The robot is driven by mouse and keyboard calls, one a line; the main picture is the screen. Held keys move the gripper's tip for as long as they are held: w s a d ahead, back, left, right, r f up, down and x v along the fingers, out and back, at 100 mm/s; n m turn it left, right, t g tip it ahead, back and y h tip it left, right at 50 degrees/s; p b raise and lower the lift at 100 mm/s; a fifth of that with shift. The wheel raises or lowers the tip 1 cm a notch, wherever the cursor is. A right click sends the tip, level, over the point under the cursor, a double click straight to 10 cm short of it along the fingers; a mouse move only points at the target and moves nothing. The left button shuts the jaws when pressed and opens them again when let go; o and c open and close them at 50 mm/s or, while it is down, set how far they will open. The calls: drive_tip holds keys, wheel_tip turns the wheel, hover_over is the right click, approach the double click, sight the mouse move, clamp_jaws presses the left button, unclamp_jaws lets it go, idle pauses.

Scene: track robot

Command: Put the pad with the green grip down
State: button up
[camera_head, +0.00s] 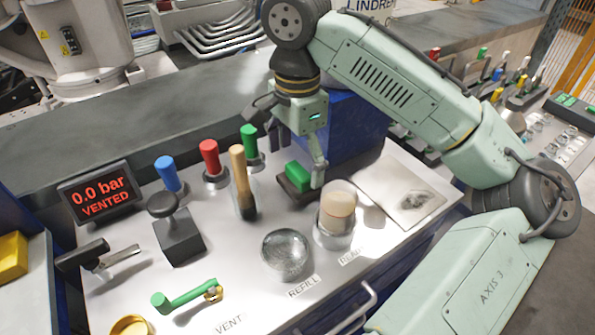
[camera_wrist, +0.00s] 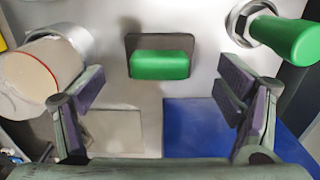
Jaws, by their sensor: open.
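The pad with the green grip (camera_head: 297,178) is a small dark block with a green bar on top. It lies flat on the metal panel (camera_head: 225,280), between the green-topped knob and the cup. In the wrist view the pad (camera_wrist: 160,57) shows ahead of the fingers, near the top centre. My gripper (camera_head: 291,143) is over the pad with its fingers spread wide. In the wrist view my gripper (camera_wrist: 163,82) has one finger on each side of the pad, with clear gaps and nothing held. One finger partly covers the pad's right side in the head view.
A clear cup with a tan cylinder (camera_head: 338,205) stands close on the right. The green knob (camera_head: 249,140), red knob (camera_head: 209,157) and wooden-handled brush (camera_head: 239,165) stand left. A glass dome (camera_head: 286,252) is in front. A flat plate (camera_head: 405,200) lies right.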

sight(297, 171)
wheel_tip(297, 171, up, 8)
drive_tip(key=shift+r, duration=0.1)
idle(0.4)
